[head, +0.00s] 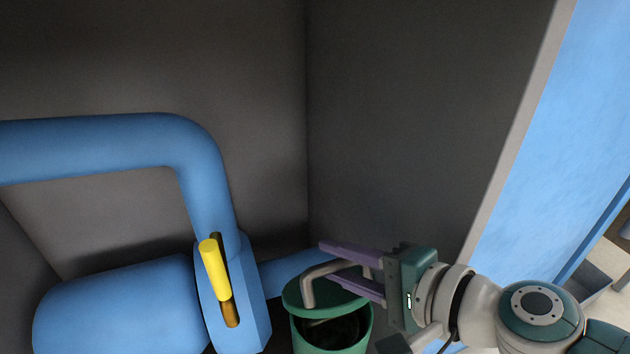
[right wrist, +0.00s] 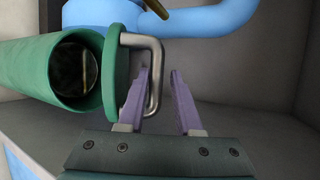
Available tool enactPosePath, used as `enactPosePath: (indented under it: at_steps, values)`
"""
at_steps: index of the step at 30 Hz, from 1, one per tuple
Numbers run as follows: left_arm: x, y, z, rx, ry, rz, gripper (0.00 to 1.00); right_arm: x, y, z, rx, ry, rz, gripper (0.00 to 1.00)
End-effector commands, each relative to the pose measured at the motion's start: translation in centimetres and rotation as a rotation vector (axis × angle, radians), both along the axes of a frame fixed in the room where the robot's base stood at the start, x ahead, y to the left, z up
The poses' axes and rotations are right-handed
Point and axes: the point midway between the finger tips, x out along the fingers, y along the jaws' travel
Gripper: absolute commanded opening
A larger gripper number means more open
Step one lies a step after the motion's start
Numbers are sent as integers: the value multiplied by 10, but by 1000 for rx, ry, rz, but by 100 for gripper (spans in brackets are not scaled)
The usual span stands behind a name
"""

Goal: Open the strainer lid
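The green strainer body (head: 330,344) stands low in the middle of the head view. Its round green lid (head: 296,296) is raised at an angle, and part of the dark mouth (head: 345,330) shows below it. The lid's grey bent handle (head: 307,288) sticks out from the lid. My right gripper (head: 338,262) is at the handle with its purple fingers apart. In the right wrist view, the handle's outer bar (right wrist: 155,75) lies between the open fingers, the left finger on the lid side; whether either finger touches it I cannot tell. My left gripper is out of view.
A thick blue pipe (head: 100,145) bends down at the left to a blue valve block with a yellow lever (head: 213,268). Dark grey walls (head: 400,110) enclose the corner behind the strainer. The space above the strainer is clear.

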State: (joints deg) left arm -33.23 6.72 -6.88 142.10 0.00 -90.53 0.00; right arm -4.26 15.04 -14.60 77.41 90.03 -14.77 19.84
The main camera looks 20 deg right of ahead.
Motion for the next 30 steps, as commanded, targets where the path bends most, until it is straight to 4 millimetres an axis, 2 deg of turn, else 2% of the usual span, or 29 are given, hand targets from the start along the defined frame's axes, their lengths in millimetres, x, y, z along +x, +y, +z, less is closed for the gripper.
enactPosePath:
  at_steps: [15,30]
  values:
    - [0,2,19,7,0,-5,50,-29,-17,24,-1,1,-1,32]
    - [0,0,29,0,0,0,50,-53,-30,42,-1,0,1,32]
